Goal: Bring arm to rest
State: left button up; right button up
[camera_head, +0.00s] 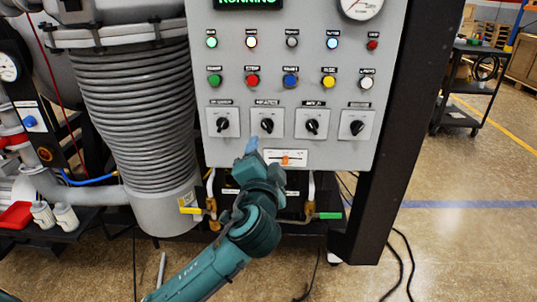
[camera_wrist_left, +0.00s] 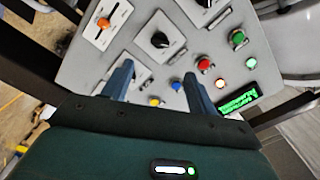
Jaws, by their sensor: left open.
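My left arm reaches up from the bottom of the head view, and my left gripper (camera_head: 251,147) is in front of the lower part of a grey control panel (camera_head: 300,55). In the left wrist view the two blue fingers of the left gripper (camera_wrist_left: 158,85) are spread apart with nothing between them. Behind them show a black rotary knob (camera_wrist_left: 159,40) and several coloured buttons. I cannot tell whether the fingertips touch the panel. My right gripper is not in view.
An orange slider (camera_head: 286,160) sits right of the gripper. Below are valves with a yellow handle (camera_head: 190,210) and a green handle (camera_head: 328,215). A ribbed grey column (camera_head: 140,110) stands left. Open floor (camera_head: 450,220) lies right, with a black cart (camera_head: 475,85) beyond.

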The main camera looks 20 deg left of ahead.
pick_arm(q)
jog(key=s+d+f+g+h+p, duration=0.2)
jog(key=s+f+h, duration=0.15)
jog(key=f, duration=0.45)
jog(key=s+d+f+g+h+p, duration=0.1)
jog(key=s+f+g+h, duration=0.1)
jog(key=s+f, duration=0.45)
jog(key=s+f+n+g+h+p, duration=0.2)
jog(key=s+f+n, duration=0.4)
jog(key=s+f, duration=0.5)
jog(key=s, duration=0.3)
jog(key=shift+a+f+g+p, duration=0.15)
jog(key=shift+g+p, duration=0.2)
jog(key=shift+g, duration=0.05)
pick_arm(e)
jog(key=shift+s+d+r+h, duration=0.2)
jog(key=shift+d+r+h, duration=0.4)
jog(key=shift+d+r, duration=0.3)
pick_arm(q)
jog(key=shift+h, duration=0.25)
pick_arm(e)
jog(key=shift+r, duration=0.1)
pick_arm(q)
jog(key=shift+s, duration=0.1)
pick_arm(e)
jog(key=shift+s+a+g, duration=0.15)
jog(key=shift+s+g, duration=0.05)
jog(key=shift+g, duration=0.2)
